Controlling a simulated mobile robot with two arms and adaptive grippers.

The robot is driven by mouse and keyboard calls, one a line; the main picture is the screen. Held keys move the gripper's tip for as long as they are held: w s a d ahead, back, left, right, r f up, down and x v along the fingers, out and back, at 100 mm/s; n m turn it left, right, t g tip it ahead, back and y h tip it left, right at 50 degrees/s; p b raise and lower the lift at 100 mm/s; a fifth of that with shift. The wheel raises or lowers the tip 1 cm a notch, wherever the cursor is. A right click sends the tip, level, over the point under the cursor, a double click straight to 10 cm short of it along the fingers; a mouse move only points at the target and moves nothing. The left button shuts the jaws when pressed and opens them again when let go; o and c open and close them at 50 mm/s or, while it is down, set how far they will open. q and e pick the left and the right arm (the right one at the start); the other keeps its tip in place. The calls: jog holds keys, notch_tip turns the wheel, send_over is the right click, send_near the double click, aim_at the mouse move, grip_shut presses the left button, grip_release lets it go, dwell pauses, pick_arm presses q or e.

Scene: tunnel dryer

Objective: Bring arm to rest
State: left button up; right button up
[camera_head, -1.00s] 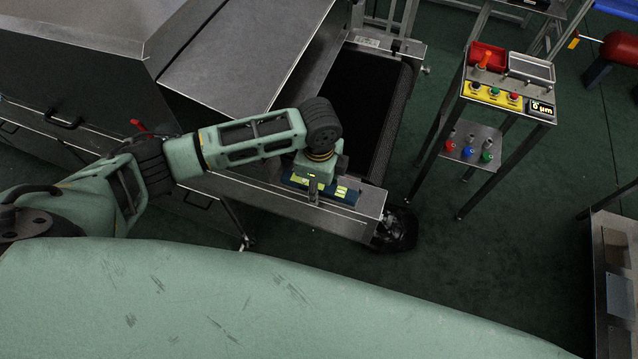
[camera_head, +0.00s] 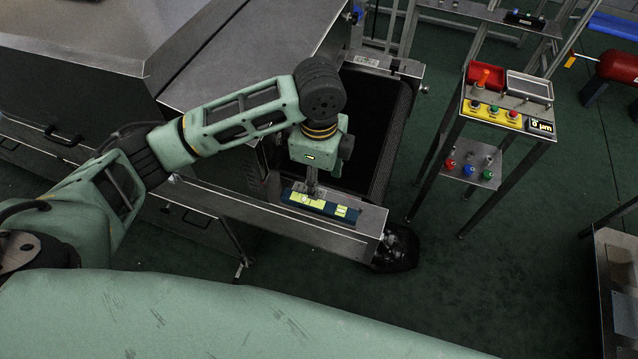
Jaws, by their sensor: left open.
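My left arm comes in from the left and bends down over the metal ledge (camera_head: 260,222) of the dryer. My left gripper (camera_head: 313,190) hangs at its end, above a dark blue bar with yellow-green labels (camera_head: 322,207). The bar lies along the ledge. The fingers are small and overlap the bar in this view, so I cannot tell whether they touch it. The gripper is open. My right gripper is not in view.
The dryer housing (camera_head: 245,50) and black conveyor belt (camera_head: 375,110) lie behind the arm. Green floor (camera_head: 480,270) is free between the ledge and a metal bench (camera_head: 617,270).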

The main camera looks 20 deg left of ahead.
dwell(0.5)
pick_arm(q)
jog(key=s+d+f+n+t+h, duration=0.2)
jog(key=s+d+f+n+h, duration=0.25)
jog(key=s+d+n, duration=0.35)
jog(key=s+a+f+n+t+y, duration=0.1)
jog(key=s+a+f+n+y, duration=0.1)
jog(key=s+a+n, duration=0.45)
jog(key=s+a+f+n+t+y, duration=0.15)
jog(key=s+a, duration=0.25)
jog(key=a, duration=0.5)
notch_tip(320, 180, down, 27)
jog(key=s+g, duration=0.2)
jog(key=s+a+f+g+y+b, duration=0.1)
jog(key=s+a+f, duration=0.1)
jog(key=s+f, duration=1.4)
jog(key=shift+s+a+f, duration=0.3)
jog(key=shift+s+a, duration=0.05)
jog(key=shift+s, duration=0.05)
